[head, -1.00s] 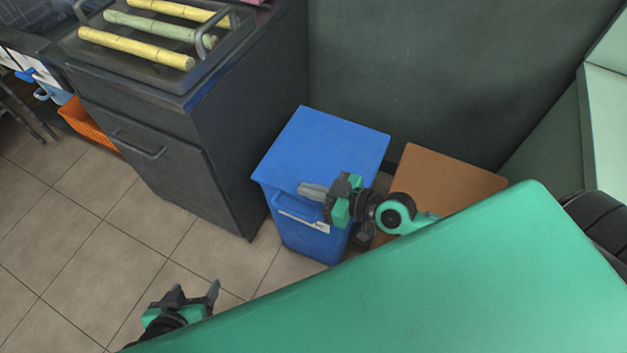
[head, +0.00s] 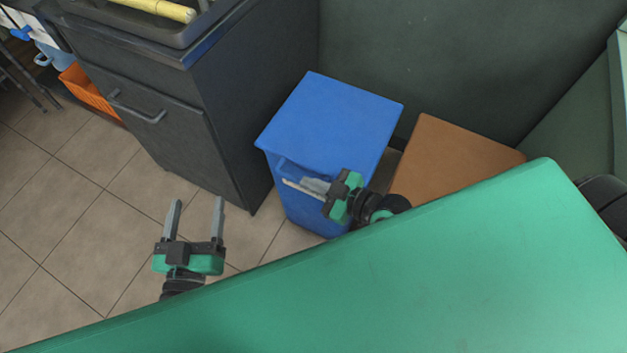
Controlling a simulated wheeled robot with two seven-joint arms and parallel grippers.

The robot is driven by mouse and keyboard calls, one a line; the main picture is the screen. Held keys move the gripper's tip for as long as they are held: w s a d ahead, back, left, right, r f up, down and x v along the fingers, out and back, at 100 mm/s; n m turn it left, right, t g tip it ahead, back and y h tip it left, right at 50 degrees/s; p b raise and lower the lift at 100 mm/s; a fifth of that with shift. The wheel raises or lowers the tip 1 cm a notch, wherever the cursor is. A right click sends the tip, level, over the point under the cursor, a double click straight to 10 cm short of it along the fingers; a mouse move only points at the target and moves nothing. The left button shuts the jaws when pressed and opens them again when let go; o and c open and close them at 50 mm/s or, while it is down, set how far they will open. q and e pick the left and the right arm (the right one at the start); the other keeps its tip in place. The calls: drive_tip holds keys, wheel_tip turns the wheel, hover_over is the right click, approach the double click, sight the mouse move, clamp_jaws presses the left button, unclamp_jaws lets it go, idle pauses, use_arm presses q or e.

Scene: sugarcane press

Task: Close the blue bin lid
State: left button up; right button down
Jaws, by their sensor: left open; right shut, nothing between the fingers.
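The blue bin (head: 312,210) stands on the floor between the dark cabinet and a brown box. Its blue lid (head: 332,118) lies flat over the top and looks closed. My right gripper (head: 308,184) is shut and empty at the bin's front, just below the lid's front edge, overlapping the handle area in the picture. I cannot tell whether it touches the bin. My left gripper (head: 196,212) is open and empty over the floor, left of the bin, fingers pointing away from me. The bin's lower right side is hidden by my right gripper and my green body.
A dark cabinet (head: 228,110) with a drawer handle stands close on the bin's left, a tray with yellow cane on top. A brown box (head: 450,160) is on the right. A dark green wall (head: 430,60) is behind. Tiled floor (head: 80,215) at left is free.

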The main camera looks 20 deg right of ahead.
drive_tip(key=shift+s+f, duration=0.1)
drive_tip(key=shift+f, duration=0.3)
use_arm(q)
drive_tip(key=shift+r, duration=0.25)
use_arm(e)
drive_tip(key=shift+s+f, duration=0.1)
drive_tip(key=shift+f, duration=0.05)
use_arm(q)
drive_tip(key=s+f+g+p, duration=0.2)
drive_tip(key=s+f+g, duration=0.25)
drive_tip(key=f, duration=0.25)
use_arm(e)
wheel_tip(320, 180, up, 5)
drive_tip(key=p, duration=0.3)
use_arm(q)
drive_tip(key=s+a+g+y, duration=0.2)
drive_tip(key=a+g+y, duration=0.1)
drive_tip(key=a+g, duration=0.2)
drive_tip(key=shift+s+a+f+y+p, duration=0.4)
drive_tip(key=shift+a, duration=0.2)
use_arm(e)
drive_tip(key=v, duration=0.9)
drive_tip(key=shift+s, duration=0.4)
